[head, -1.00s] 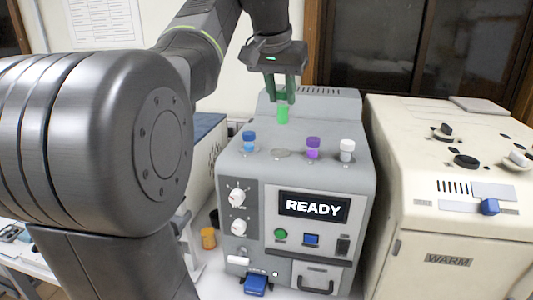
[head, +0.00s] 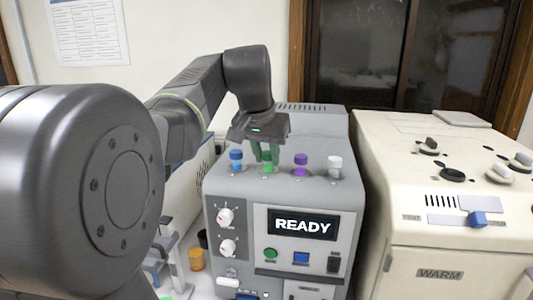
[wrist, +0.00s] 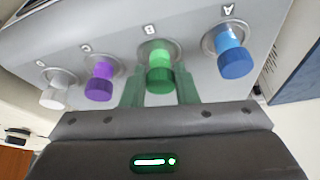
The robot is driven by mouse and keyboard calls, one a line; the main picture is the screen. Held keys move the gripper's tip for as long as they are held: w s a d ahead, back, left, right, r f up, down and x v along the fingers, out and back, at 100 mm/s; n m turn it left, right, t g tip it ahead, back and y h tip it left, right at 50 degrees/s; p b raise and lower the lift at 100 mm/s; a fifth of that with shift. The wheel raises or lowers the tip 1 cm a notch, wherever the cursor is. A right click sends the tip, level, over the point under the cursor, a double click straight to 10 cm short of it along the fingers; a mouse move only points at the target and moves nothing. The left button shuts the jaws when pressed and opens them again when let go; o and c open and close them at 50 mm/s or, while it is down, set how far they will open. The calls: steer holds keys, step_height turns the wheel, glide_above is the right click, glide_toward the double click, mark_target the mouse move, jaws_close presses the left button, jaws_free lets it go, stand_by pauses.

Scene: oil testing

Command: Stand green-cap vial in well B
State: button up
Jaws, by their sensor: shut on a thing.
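The green-cap vial (head: 268,167) is upright at well B on top of the grey machine (head: 335,188), between the blue-cap vial (head: 236,160) and the purple-cap vial (head: 301,165). In the wrist view the green-cap vial (wrist: 159,66) sits at the well marked B, with its lower end inside the well ring. My gripper (head: 266,152) is shut on this vial from above. In the wrist view its green fingers (wrist: 159,88) are on both sides of the cap. How deep the vial sits is hard to tell.
The blue-cap vial (wrist: 235,55) stands close beside my gripper in well A. A white-cap vial (head: 335,167) stands at the far right of the row. The machine's screen (head: 302,225) reads READY. A cream machine (head: 440,200) marked WARM stands to the right.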

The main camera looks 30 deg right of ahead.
steer(key=o, duration=1)
steer(key=shift+f, duration=0.1)
steer(key=shift+c, duration=0.2)
steer(key=shift+a+r, duration=0.1)
steer(key=shift+r, duration=0.35)
steer(key=v, duration=1.1)
steer(key=shift+r, duration=0.15)
steer(key=shift+o, duration=0.4)
steer(key=shift+s+a, duration=0.1)
steer(key=shift+s, duration=0.05)
